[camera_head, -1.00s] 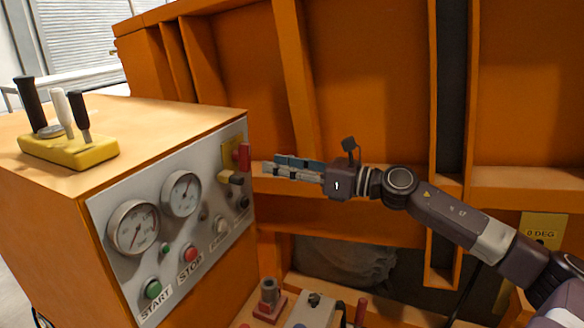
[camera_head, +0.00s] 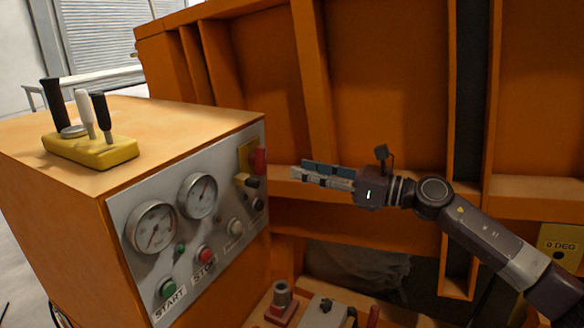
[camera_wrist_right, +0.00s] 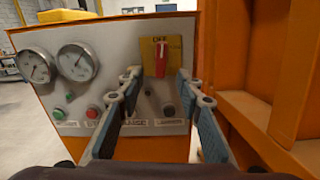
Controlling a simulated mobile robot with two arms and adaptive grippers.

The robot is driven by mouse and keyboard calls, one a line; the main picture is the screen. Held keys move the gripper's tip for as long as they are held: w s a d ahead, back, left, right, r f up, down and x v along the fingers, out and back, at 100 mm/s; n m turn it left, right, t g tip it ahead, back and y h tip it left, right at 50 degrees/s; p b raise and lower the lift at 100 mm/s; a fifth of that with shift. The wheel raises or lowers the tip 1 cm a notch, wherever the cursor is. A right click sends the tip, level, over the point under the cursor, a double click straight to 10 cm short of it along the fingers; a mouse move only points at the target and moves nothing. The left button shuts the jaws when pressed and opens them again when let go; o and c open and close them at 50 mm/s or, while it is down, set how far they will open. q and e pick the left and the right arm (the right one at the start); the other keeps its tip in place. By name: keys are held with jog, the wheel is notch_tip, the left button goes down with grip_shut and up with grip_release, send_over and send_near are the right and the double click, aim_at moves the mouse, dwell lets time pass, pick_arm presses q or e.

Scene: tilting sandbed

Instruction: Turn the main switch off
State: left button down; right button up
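The main switch is a red handle (camera_head: 259,160) on a yellow plate (camera_head: 243,156) at the panel's upper right. In the right wrist view the red handle (camera_wrist_right: 162,60) stands roughly vertical, with "OFF" lettered at the top of the yellow plate (camera_wrist_right: 148,50). My right gripper (camera_head: 298,173) is to the right of the switch, pointing at it, with a gap between. In the right wrist view its fingers (camera_wrist_right: 158,80) are spread and empty, framing the lower handle. My left gripper is not in view.
A yellow lever block (camera_head: 90,151) sits on top. Orange frame ribs (camera_head: 314,80) stand behind my right arm.

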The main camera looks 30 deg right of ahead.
aim_at(266, 163)
jog(key=p+x, duration=0.4)
jog(key=x, duration=0.5)
jog(key=shift+w+a+f, duration=0.1)
jog(key=shift+w, duration=0.15)
jog(key=shift+w+a+f, duration=0.15)
jog(key=shift+w+a, duration=0.15)
jog(key=shift+w, duration=0.2)
grip_shut()
